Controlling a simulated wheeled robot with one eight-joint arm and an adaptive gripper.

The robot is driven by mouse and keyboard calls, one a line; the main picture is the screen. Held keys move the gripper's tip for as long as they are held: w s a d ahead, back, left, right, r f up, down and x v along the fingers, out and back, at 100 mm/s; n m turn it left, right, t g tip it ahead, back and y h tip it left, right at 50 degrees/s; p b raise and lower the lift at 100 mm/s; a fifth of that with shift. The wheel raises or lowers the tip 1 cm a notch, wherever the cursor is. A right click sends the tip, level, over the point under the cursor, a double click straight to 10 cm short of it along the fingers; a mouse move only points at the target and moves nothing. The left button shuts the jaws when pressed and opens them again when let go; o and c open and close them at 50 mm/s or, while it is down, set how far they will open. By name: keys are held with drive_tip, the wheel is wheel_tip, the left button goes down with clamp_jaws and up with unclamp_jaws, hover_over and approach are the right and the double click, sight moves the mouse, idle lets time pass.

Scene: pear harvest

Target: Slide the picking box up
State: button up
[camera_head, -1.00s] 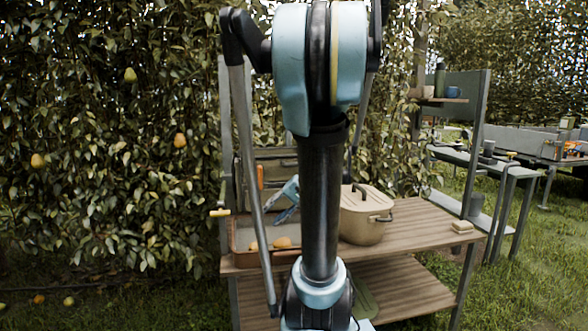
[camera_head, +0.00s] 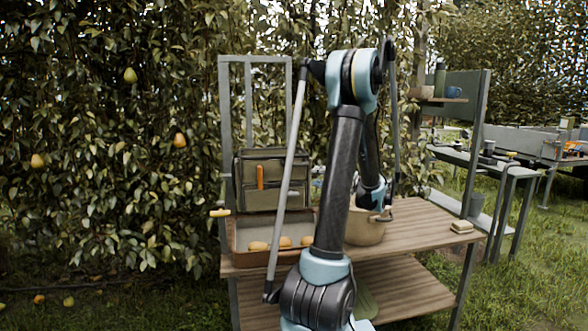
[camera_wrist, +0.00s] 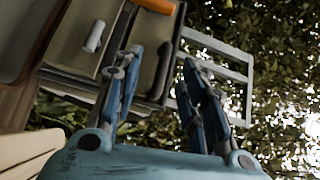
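The picking box appears to be the grey-green box (camera_head: 272,195) with an upright orange handle (camera_head: 260,176), set against the grey upright frame (camera_head: 224,110) behind the table. The box also shows in the wrist view (camera_wrist: 82,30), tilted, with a pale grip on its face and the orange handle at the top edge. My gripper (camera_wrist: 160,62) is open, its two fingers apart with nothing held between them. The fingers overlap the box's edge in that view; I cannot tell any contact. In the head view my arm mostly hides the gripper, right of the box.
A brown tray (camera_head: 238,234) with yellow pears stands on the wooden table (camera_head: 425,222), below the box. A beige pot (camera_head: 362,232) stands behind my arm. A small pale block (camera_head: 462,227) lies at the right. Pear foliage (camera_head: 110,120) fills the left side.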

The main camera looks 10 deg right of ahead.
drive_tip(key=t, duration=0.1)
approach(294, 165)
drive_tip(key=x, duration=1)
drive_tip(key=shift+w+d+f, duration=0.1)
drive_tip(key=shift+w+d, duration=0.05)
drive_tip(key=shift+w, duration=0.35)
drive_tip(key=shift+c, duration=0.3)
clamp_jaws()
